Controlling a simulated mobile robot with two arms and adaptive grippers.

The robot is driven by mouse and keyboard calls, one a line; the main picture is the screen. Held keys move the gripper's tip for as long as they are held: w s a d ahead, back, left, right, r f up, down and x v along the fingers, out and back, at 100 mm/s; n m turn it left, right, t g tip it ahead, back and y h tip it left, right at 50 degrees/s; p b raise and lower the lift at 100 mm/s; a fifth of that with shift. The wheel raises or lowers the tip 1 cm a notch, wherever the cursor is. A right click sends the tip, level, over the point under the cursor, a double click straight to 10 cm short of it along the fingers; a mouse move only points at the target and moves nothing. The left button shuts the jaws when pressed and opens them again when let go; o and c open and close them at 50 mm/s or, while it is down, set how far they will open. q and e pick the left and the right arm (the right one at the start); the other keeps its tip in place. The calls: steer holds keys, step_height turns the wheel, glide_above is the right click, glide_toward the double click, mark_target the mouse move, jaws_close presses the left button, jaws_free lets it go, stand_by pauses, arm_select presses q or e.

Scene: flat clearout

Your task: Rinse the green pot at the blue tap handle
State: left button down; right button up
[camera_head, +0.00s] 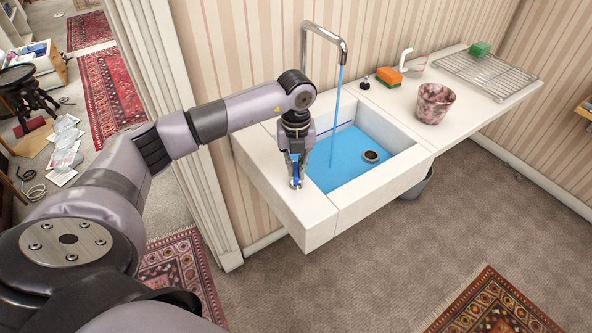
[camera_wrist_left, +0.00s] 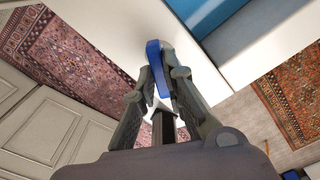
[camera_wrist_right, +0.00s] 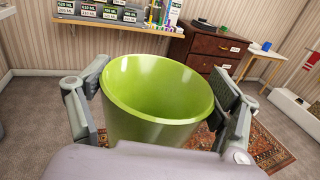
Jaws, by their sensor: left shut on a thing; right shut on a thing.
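My left gripper (camera_head: 296,172) points down at the left rim of the white sink (camera_head: 290,193). It is shut on the blue tap handle (camera_head: 297,170), which also shows between its fingers in the left wrist view (camera_wrist_left: 154,60). A blue stream of water (camera_head: 336,105) runs from the tap (camera_head: 328,36) into the basin, whose floor is blue. The green pot (camera_wrist_right: 158,88) is upright and empty-looking in the right wrist view. My right gripper (camera_wrist_right: 160,108) is shut on it, one finger on each side. The pot and right gripper are outside the head view.
Right of the basin stand a mottled pink pot (camera_head: 433,103), an orange sponge (camera_head: 389,76), a white spray bottle (camera_head: 408,62), a wire rack (camera_head: 486,75) and a green block (camera_head: 480,49). A dark drain (camera_head: 371,156) shows in the basin. The basin is otherwise clear.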

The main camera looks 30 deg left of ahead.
mark_target(296, 170)
arm_select(q)
steer(key=m+b, duration=0.3)
steer(key=m, duration=0.3)
steer(key=shift+w+m, duration=0.1)
steer(key=shift+m, duration=0.2)
steer(key=m+b, duration=0.2)
steer(key=m, duration=0.3)
steer(key=shift+r, duration=0.1)
arm_select(e)
step_height(296, 170, down, 6)
steer(key=shift+r, duration=0.2)
arm_select(q)
steer(key=c, duration=1.7)
jaws_free()
steer(key=shift+o, duration=0.2)
step_height(296, 170, up, 12)
